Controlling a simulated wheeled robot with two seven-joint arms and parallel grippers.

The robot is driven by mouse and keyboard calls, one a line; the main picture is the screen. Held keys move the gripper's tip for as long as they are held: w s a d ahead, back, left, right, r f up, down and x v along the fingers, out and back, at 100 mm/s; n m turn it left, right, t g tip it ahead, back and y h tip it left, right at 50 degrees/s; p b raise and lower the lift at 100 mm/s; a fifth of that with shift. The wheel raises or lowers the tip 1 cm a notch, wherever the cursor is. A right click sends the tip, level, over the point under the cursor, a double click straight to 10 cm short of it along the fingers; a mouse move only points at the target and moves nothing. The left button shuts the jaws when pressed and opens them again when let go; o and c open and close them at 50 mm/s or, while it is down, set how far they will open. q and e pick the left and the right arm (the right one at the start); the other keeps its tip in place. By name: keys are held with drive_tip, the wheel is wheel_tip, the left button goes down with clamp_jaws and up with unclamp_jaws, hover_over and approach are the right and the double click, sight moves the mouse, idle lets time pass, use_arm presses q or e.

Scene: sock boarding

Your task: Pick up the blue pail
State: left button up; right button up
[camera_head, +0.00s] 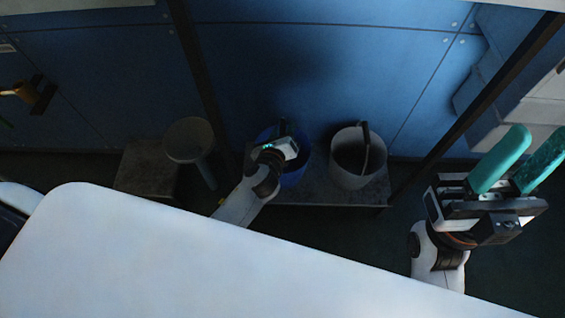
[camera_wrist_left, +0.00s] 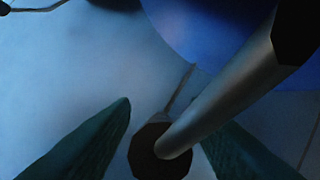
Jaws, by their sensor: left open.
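The blue pail (camera_head: 296,178) stands on a low dark shelf against the blue wall, mostly hidden behind my left wrist in the head view. My left gripper (camera_head: 284,128) is over the pail, with its fingers hard to make out there. In the left wrist view, the dark green fingers of my left gripper (camera_wrist_left: 168,118) are apart. A grey metallic rod with dark ends (camera_wrist_left: 225,95), seemingly the pail's handle, runs across near the fingers, and the blue pail (camera_wrist_left: 205,30) shows behind it. My right gripper (camera_head: 538,140), with teal fingers apart, is empty at the right.
A pale grey pail (camera_head: 350,177) stands right of the blue one on the shelf (camera_head: 330,198). A grey round-topped object (camera_head: 189,140) stands to the left, by a dark box (camera_head: 145,172). A white surface (camera_head: 180,260) fills the foreground. Dark posts rise on both sides.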

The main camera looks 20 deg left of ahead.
use_arm(q)
clamp_jaws()
idle(1.3)
drive_tip(key=shift+r, duration=0.1)
